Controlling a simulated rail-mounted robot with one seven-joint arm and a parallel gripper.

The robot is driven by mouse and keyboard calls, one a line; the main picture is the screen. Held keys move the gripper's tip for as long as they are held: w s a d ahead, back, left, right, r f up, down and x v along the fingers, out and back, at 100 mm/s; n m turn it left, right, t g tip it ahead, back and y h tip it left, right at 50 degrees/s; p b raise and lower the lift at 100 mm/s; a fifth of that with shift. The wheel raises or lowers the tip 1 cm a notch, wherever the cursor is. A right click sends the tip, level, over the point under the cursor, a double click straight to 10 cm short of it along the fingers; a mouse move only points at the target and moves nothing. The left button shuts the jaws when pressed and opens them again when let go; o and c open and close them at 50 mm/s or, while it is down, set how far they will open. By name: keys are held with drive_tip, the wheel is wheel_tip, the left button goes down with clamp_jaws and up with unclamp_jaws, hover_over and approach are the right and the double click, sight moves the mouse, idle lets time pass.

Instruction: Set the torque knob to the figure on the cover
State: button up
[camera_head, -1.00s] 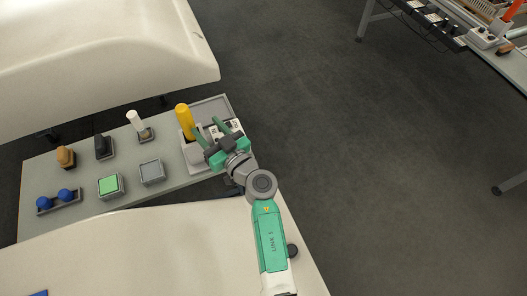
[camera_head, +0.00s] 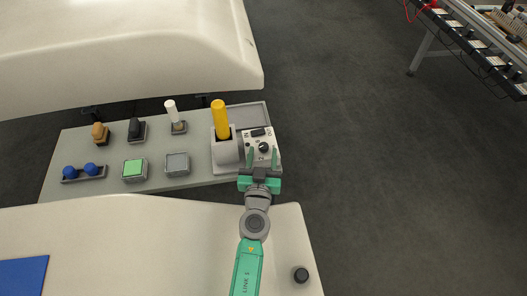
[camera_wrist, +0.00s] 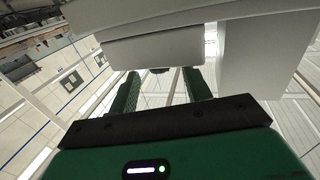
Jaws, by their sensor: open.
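The torque knob (camera_head: 263,147) is a small black round knob on the pale face of a box (camera_head: 250,151) at the right end of the grey bench. A dark strip (camera_head: 257,132) sits above it; I cannot read any figure or the knob's setting. My gripper (camera_head: 262,157) is open, its green fingers pointing at the box, one to each side of the knob as seen from the head. In the wrist view my gripper (camera_wrist: 160,88) shows empty between its fingers. A dark rounded piece there, under a grey body, may be the knob. I cannot tell whether the fingers touch it.
A yellow handle (camera_head: 220,118) stands in a grey holder (camera_head: 225,155) just left of the box. A grey tray (camera_head: 262,106) lies behind. Further left are a white lever (camera_head: 171,111), grey button (camera_head: 177,163) and green button (camera_head: 134,168).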

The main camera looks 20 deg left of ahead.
drive_tip(key=shift+x, duration=1.1)
drive_tip(key=c, duration=1)
drive_tip(key=shift+d+y, duration=0.1)
drive_tip(key=shift+y, duration=0.2)
drive_tip(key=n+g+y+p, duration=0.2)
drive_tip(key=y, duration=0.1)
drive_tip(key=shift+w+d+r+n+p, duration=0.15)
drive_tip(key=shift+d+r+n+p, duration=0.1)
drive_tip(key=shift+n+p, duration=0.15)
drive_tip(key=n+y, duration=0.1)
drive_tip(key=g+y+p, duration=0.1)
drive_tip(key=shift+w+d+f+n+g+y, duration=0.1)
drive_tip(key=shift+n+g+y, duration=0.2)
drive_tip(key=shift+n, duration=0.1)
drive_tip(key=n+g+y+b, duration=0.1)
drive_tip(key=n+g+y, duration=0.1)
drive_tip(key=g+y, duration=0.1)
drive_tip(key=shift+w+d+f+n+b, duration=0.1)
drive_tip(key=shift+w+f+n+b, duration=0.05)
drive_tip(key=shift+f+n+b, duration=0.25)
drive_tip(key=shift+n+g+y+b, duration=0.6)
drive_tip(key=shift+n+g+b, duration=0.25)
drive_tip(key=shift+g, duration=0.35)
drive_tip(key=shift+r+g, duration=0.1)
drive_tip(key=shift+g, duration=0.2)
